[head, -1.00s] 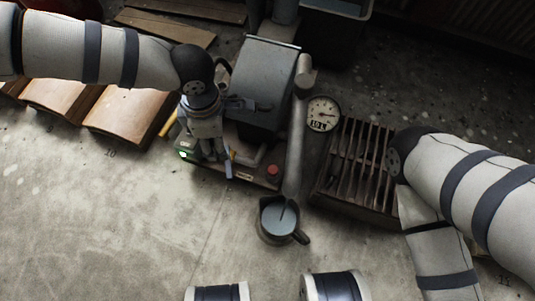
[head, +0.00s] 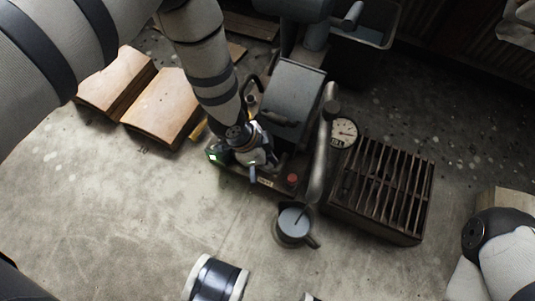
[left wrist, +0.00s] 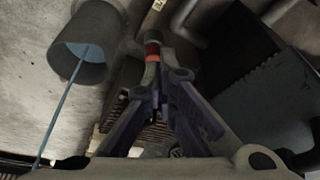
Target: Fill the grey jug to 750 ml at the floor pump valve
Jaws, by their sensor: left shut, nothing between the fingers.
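The grey jug (head: 283,233) stands upright on the floor below the end of the pump's pipe (head: 316,178). It shows grey-blue liquid inside, but I cannot read its level. In the left wrist view a thin blue stream runs into the jug (left wrist: 91,73). The floor pump (head: 293,90) has a red knob (head: 292,179) on its base, which also shows in the left wrist view (left wrist: 152,49). My left gripper (head: 259,166) is shut and empty over the pump base, its fingertips close to the red knob; contact is unclear. My right gripper is out of view.
A round gauge (head: 343,131) sits beside the pipe. A slatted crate (head: 407,234) stands to the right. A white-rimmed spool (head: 216,281) is at the front. The floor left of the jug is clear.

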